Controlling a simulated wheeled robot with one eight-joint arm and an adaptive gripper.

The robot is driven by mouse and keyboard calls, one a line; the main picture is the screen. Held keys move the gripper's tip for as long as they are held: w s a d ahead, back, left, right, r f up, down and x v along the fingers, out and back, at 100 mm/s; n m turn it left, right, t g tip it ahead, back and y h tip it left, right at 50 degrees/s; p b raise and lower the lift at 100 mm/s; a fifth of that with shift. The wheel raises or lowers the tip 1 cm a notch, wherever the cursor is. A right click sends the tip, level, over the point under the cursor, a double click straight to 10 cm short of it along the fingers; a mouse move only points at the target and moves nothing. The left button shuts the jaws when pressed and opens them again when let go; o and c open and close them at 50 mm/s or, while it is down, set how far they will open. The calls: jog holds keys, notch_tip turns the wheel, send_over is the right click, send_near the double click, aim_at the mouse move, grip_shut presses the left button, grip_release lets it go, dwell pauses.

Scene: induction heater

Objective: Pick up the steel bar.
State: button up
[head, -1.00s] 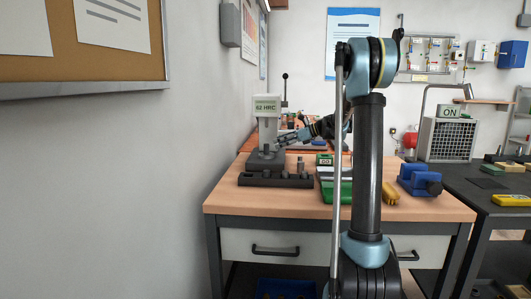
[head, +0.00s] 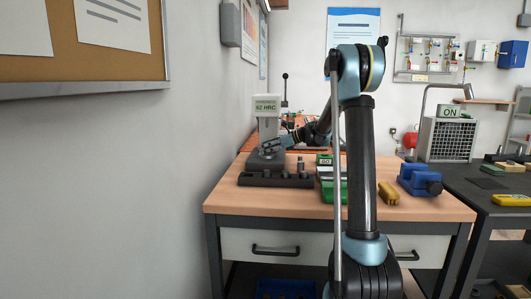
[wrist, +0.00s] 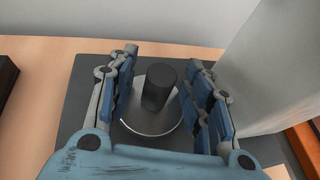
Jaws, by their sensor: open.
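A dark upright cylinder, which looks like the steel bar (wrist: 158,90), stands on a round light disc (wrist: 150,124) on a dark grey base in the wrist view. My gripper (wrist: 160,72) is open, with one blue-padded finger on each side of the bar. Gaps show between the bar and both fingers. In the head view my gripper (head: 271,147) is at the hardness tester (head: 267,107), whose display reads 62 HRC. I cannot make out the bar there.
The tester's pale column (wrist: 270,65) rises close to the right finger. On the wooden bench (head: 240,203), a dark rack (head: 262,180) with a small metal cylinder (head: 300,164) stands in front. A green gauge block (head: 326,188), yellow piece (head: 388,194) and blue vise (head: 419,180) lie to the right.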

jog(key=shift+c, duration=0.6)
grip_shut()
jog(key=shift+r, duration=0.15)
